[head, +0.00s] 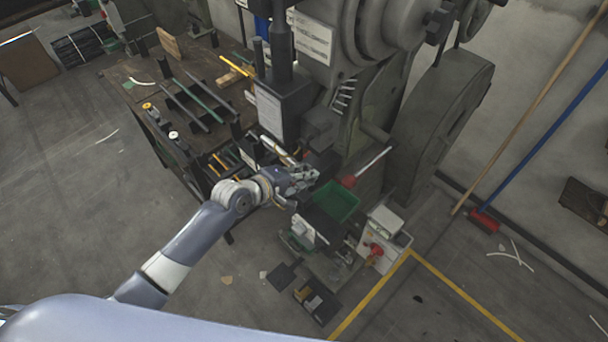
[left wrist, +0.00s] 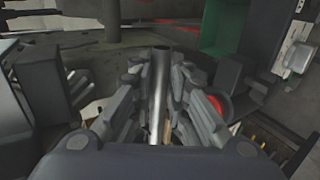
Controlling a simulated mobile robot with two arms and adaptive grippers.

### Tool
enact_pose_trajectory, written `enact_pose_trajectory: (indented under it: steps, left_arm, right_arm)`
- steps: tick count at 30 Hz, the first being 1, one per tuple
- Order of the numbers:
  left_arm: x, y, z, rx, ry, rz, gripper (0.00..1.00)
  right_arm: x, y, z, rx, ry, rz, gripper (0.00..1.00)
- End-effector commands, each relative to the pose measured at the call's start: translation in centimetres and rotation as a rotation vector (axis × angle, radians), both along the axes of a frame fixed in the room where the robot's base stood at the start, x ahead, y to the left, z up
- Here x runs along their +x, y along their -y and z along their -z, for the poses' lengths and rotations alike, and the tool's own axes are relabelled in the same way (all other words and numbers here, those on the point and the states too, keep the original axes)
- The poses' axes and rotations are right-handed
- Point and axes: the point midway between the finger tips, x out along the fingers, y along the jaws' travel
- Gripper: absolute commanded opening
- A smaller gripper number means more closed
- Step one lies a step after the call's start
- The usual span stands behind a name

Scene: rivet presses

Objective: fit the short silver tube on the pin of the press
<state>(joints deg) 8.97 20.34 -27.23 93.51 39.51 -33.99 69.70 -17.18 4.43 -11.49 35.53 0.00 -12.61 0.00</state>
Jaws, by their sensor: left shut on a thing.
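My left gripper (head: 298,178) is beside the front of the grey-green press (head: 345,85). In the left wrist view its fingers (left wrist: 160,80) are closed on the short silver tube (left wrist: 160,75), which lies between them with its far end showing past the fingers. In the head view a pale silver tube-like piece (head: 276,150) slants just above and behind the gripper; I cannot tell whether it is the same tube. I cannot make out the pin of the press. My right gripper is in neither view.
A green bin (head: 337,201) stands right of the gripper, near a red-ended lever (head: 348,182). A workbench (head: 130,75) with bars and tools is at the left. A white box with a red button (head: 376,250) stands at the lower right. The floor at left is mostly clear.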

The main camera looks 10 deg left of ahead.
Motion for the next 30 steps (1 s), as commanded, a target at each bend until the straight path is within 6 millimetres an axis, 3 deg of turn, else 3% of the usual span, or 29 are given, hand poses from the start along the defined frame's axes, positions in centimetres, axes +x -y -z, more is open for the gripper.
enact_pose_trajectory:
  steps: [30]
  left_arm:
    - [0.0, 0.1, 1.4, -0.001, 0.002, 0.0, 0.0]
  right_arm:
    - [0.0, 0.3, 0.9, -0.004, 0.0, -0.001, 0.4]
